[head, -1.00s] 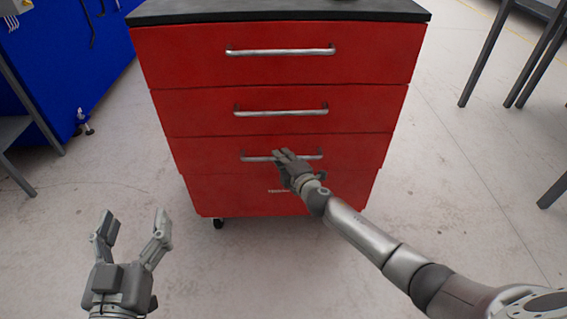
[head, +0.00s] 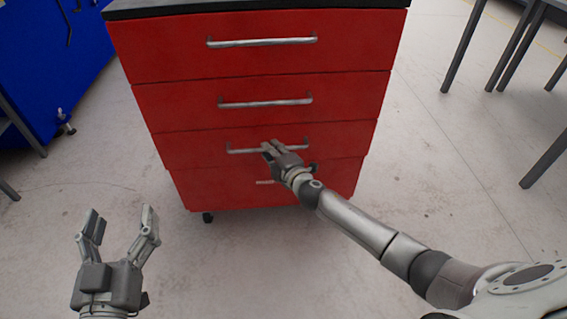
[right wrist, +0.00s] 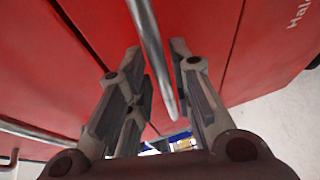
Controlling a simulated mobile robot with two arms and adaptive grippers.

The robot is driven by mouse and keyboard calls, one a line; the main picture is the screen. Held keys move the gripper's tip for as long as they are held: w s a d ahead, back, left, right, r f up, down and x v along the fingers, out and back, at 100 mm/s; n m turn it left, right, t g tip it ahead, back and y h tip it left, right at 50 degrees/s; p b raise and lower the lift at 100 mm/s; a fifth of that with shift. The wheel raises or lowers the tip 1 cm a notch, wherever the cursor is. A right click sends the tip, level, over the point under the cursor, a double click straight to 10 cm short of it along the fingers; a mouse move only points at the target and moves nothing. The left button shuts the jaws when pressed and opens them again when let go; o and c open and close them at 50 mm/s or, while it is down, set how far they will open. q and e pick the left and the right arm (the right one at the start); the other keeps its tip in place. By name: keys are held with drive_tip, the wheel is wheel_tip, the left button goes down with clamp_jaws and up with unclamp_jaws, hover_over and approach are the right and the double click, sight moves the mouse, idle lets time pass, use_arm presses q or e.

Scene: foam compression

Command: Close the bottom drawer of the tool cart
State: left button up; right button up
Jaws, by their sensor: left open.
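The red tool cart (head: 255,95) stands ahead with a stack of drawer fronts. The bottom drawer (head: 225,190) is the lowest front, partly covered by my right gripper and arm; no open gap shows above it, and I cannot tell whether it stands out slightly. A light label (right wrist: 302,12) marks the lowest front in the right wrist view. My right gripper (head: 268,148) is at the handle of the drawer just above (head: 240,150). In the right wrist view its fingers (right wrist: 155,50) are apart, with the bar (right wrist: 150,45) between them. My left gripper (head: 120,212) is open and empty, left of the cart.
A blue cabinet (head: 55,65) stands at the left back. Dark table legs (head: 510,45) stand at the right. The pale floor (head: 440,170) is clear beside the cart. A caster (head: 207,217) shows under its left front corner.

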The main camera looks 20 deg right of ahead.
drive_tip(key=v, duration=1)
